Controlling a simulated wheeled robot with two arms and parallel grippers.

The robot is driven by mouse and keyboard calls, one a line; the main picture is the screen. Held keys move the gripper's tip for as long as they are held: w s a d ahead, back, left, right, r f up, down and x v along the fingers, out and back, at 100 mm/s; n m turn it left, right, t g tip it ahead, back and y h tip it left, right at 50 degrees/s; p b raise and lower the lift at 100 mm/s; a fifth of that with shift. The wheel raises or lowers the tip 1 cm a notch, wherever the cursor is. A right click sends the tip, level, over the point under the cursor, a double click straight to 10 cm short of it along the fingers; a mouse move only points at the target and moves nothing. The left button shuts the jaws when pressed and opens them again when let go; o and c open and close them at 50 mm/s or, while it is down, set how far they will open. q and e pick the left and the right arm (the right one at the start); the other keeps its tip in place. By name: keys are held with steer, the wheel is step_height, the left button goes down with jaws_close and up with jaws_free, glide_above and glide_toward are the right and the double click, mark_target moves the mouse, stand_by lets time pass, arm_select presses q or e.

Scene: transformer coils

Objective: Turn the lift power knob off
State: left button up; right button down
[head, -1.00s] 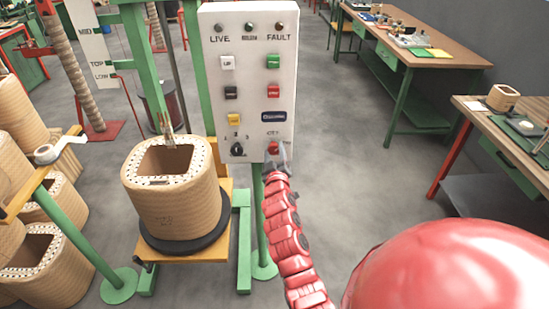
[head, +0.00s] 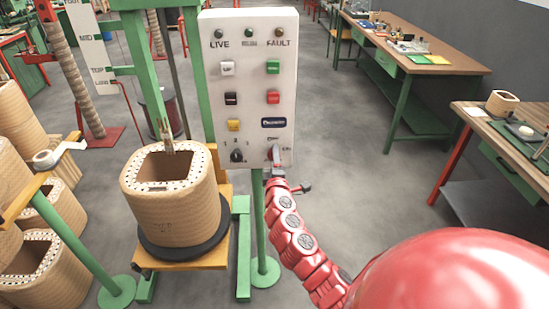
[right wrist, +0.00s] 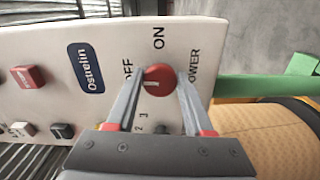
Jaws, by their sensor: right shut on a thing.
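The red power knob (head: 270,148) is at the lower right of the white control panel (head: 206,90). In the right wrist view the round red knob (right wrist: 160,80) has a white mark on its left side, the side where the OFF label (right wrist: 128,70) is. The ON label (right wrist: 158,38) is above it and POWER is on its right. My right gripper (head: 274,158) reaches up to the panel from below. In the right wrist view the gripper (right wrist: 157,85) is shut on the knob, one finger on each side. My left gripper is not in view.
Several push buttons and a black selector (head: 237,156) are on the panel. A wound coil (head: 170,212) stands on a stand left of the gripper. Workbenches (head: 420,50) are at the right. The floor between the panel and the benches is clear.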

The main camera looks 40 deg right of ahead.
steer(key=shift+n, duration=0.6)
steer(key=shift+c, duration=1.4)
jaws_free()
steer(key=b+v, duration=0.1)
steer(key=v, duration=1.6)
steer(key=shift+s, duration=0.2)
